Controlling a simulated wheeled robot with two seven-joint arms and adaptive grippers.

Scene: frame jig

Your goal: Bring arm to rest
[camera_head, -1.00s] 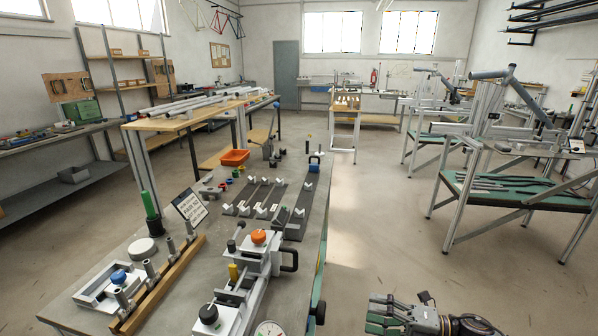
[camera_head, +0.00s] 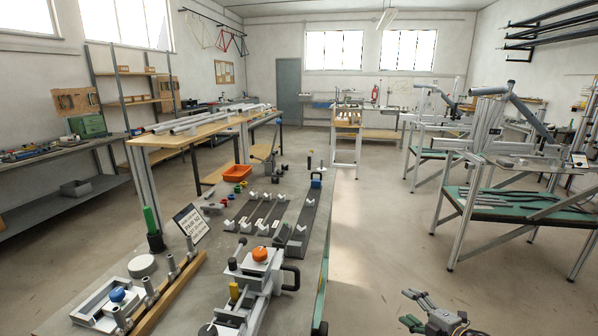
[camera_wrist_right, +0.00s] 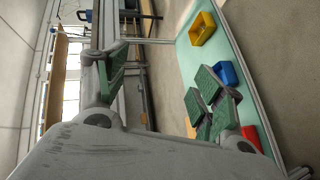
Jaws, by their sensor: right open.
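My right gripper (camera_head: 409,308) is at the bottom right of the head view, over the open floor. Its fingers are spread apart with nothing between them. It hangs clear of the workbench (camera_head: 318,220), to the right of the bench's edge. In the right wrist view the two green-padded fingers (camera_wrist_right: 160,82) stand wide apart, with only background between them. My left gripper and arm are not in view.
The workbench carries a clamp jig with an orange knob (camera_head: 260,255), an orange bin (camera_head: 237,172) and a green-handled tool (camera_head: 151,220). A green-topped table (camera_head: 500,205) stands at right. The wrist view shows yellow (camera_wrist_right: 202,29), blue (camera_wrist_right: 226,73) and red bins (camera_wrist_right: 252,137).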

